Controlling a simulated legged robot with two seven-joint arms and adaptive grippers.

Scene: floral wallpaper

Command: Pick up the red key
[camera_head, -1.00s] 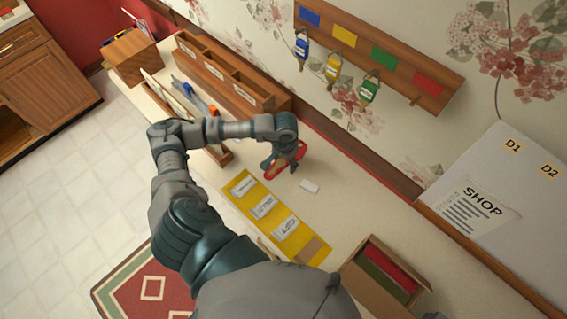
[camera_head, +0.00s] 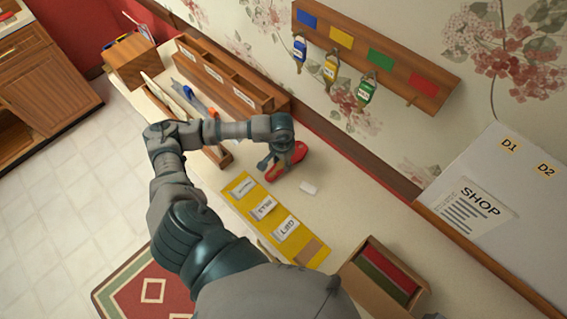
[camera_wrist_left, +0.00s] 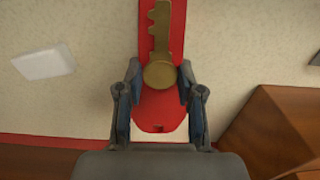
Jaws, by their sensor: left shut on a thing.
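The red key (camera_head: 289,161) has a broad red body. In the left wrist view its brass-coloured part (camera_wrist_left: 159,73) lies along a red strip that runs to the top edge. My left gripper (camera_head: 272,160) is shut on the red key, with a finger on each side of its red body in the left wrist view (camera_wrist_left: 160,95). In the head view the key is over the pale counter (camera_head: 335,210); a gap beneath it is hard to judge. The gripper partly covers it. My right gripper is not in view.
A wall rack (camera_head: 385,58) has blue, yellow, green and red patches; blue, yellow and green keys hang there, and the peg by red is bare. A white block (camera_head: 309,188), yellow labelled strip (camera_head: 311,250), open box (camera_head: 385,275) and wooden organizer (camera_head: 228,80) are nearby.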

